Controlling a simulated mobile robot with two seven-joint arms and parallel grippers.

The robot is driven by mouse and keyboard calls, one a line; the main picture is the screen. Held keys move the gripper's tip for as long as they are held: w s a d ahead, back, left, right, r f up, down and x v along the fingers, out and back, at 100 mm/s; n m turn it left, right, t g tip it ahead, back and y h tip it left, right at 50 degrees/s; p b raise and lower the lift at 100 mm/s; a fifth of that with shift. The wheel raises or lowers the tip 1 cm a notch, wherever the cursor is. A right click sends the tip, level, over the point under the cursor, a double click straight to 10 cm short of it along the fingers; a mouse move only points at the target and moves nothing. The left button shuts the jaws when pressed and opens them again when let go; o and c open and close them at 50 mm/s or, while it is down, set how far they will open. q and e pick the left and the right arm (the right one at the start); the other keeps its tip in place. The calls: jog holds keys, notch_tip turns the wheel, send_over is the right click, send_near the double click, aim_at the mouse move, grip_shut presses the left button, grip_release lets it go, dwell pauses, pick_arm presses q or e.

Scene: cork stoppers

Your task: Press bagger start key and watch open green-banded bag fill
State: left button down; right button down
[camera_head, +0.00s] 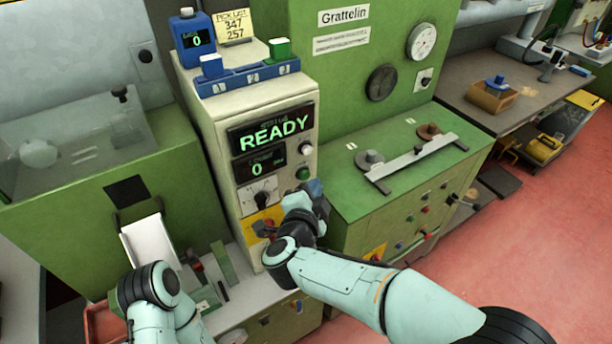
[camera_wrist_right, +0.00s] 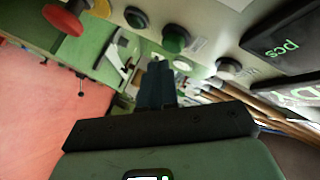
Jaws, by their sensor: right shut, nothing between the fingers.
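The bagger control cabinet (camera_head: 222,130) is cream, with a display (camera_head: 272,132) reading READY and a lower display (camera_head: 262,166) reading 0. A green key (camera_head: 303,174) is on its front; it also shows in the right wrist view (camera_wrist_right: 175,38). My right gripper (camera_head: 316,188) is in front of the panel, just below and right of the green key. In the right wrist view its fingers (camera_wrist_right: 157,82) are together and empty, apparently apart from the key. My left arm is at bottom left; its fingers are hidden. I cannot make out a green-banded bag.
A red mushroom knob (camera_wrist_right: 63,18) and a grey button (camera_wrist_right: 229,67) flank the green key in the right wrist view. A green bench (camera_head: 350,205) with a metal bar (camera_head: 415,163) stands right of the cabinet. Red floor (camera_head: 530,240) is open at right.

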dwell(0.6)
jog(key=shift+w+a, duration=0.25)
jog(key=shift+w, duration=0.15)
jog(key=shift+w+a+p, duration=0.25)
jog(key=shift+w+p, duration=0.05)
jog(key=shift+p, duration=0.2)
dwell(0.4)
jog(key=shift+s, duration=0.15)
jog(key=shift+s+d+b, duration=0.35)
jog(key=shift+s+d, duration=0.15)
jog(key=shift+s, duration=0.05)
dwell(0.3)
jog(key=shift+s+d+b, duration=0.35)
jog(key=shift+s+d, duration=0.4)
jog(key=shift+s, duration=0.3)
jog(key=shift+s+d+b, duration=0.35)
jog(key=shift+s+d, duration=0.35)
jog(key=shift+s, duration=0.3)
jog(key=shift+f, duration=0.1)
